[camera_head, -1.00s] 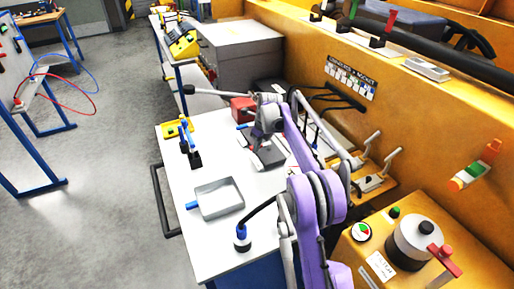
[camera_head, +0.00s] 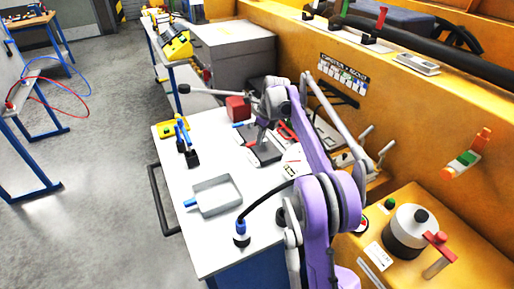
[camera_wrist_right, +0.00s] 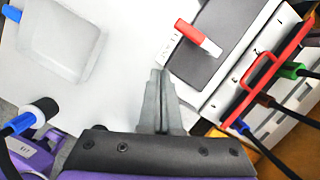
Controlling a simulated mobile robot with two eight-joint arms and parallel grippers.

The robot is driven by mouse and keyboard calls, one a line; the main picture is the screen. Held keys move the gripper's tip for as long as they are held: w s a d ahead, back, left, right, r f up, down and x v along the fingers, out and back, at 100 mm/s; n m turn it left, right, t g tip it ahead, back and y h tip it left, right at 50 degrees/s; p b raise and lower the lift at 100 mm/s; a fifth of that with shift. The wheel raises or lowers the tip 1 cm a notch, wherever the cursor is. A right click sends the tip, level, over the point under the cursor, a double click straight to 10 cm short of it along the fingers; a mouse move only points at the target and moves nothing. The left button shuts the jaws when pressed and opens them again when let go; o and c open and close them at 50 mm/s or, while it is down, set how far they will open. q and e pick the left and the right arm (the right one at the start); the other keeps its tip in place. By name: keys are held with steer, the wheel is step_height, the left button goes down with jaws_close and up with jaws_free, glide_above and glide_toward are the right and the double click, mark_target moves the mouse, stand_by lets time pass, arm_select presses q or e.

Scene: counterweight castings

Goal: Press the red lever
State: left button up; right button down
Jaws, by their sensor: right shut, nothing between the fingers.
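A short lever (camera_wrist_right: 189,31) with a red end and a pale end lies over a dark plate (camera_wrist_right: 205,65) in the right wrist view. The dark plate also shows on the white table in the head view (camera_head: 266,157), under my right gripper (camera_head: 262,141); there I cannot make out this lever clearly. In the right wrist view the gripper's fingers (camera_wrist_right: 159,72) are together and empty, below and left of the lever in the picture. A gap shows between fingertips and lever; depth is unclear. Another red lever (camera_head: 439,243) stands on the yellow box at lower right. My left gripper is not in view.
A grey tray (camera_head: 216,209) with a blue handle and a blue-topped knob (camera_head: 241,234) stand on the white table (camera_head: 225,165). A red block (camera_head: 238,108) stands behind the gripper. A red frame (camera_wrist_right: 262,72) with cables lies right of the plate.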

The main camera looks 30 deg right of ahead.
steer(key=v, duration=0.3)
steer(key=shift+s+a+r, duration=0.1)
steer(key=shift+a, duration=0.25)
